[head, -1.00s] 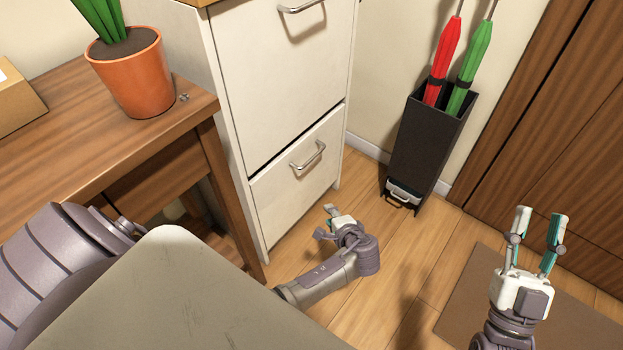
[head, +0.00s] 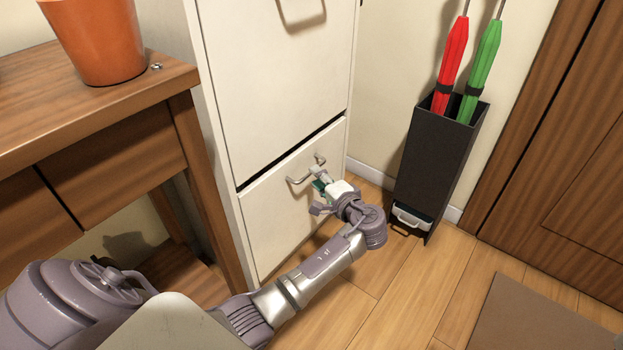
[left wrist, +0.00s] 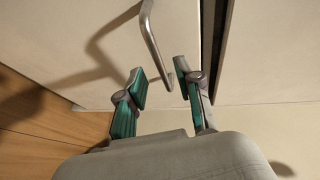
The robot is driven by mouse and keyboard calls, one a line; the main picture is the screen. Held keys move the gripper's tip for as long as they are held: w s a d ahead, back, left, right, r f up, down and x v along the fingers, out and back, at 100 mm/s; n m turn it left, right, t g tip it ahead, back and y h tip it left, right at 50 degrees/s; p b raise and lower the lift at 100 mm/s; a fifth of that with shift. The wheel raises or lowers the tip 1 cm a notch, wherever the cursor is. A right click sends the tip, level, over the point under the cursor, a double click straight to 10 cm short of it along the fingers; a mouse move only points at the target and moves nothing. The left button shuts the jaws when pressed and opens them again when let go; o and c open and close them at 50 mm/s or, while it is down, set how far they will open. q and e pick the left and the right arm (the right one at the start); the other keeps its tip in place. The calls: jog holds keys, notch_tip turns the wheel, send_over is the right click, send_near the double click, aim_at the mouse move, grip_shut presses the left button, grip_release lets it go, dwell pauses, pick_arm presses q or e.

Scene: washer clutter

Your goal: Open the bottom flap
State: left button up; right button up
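The bottom flap (head: 272,222) is the lower white front of the tall narrow cabinet. A dark gap runs along its top edge, and it looks upright. Its metal bar handle (head: 296,181) is partly hidden by my left gripper (head: 319,178). In the left wrist view, my left gripper (left wrist: 160,72) has its two green-padded fingers apart. The handle (left wrist: 152,38) reaches down between the fingertips, closer to the right finger. I cannot tell whether they touch. My right gripper is out of view.
A wooden desk (head: 110,115) with an orange plant pot (head: 95,40) stands left of the cabinet. A black umbrella stand (head: 437,155) with a red and a green umbrella stands to the right. The wooden floor in front is clear up to a brown mat (head: 545,315).

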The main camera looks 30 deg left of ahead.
pick_arm(q)
jog(key=shift+b+x, duration=0.55)
jog(key=shift+x, duration=1.4)
grip_shut()
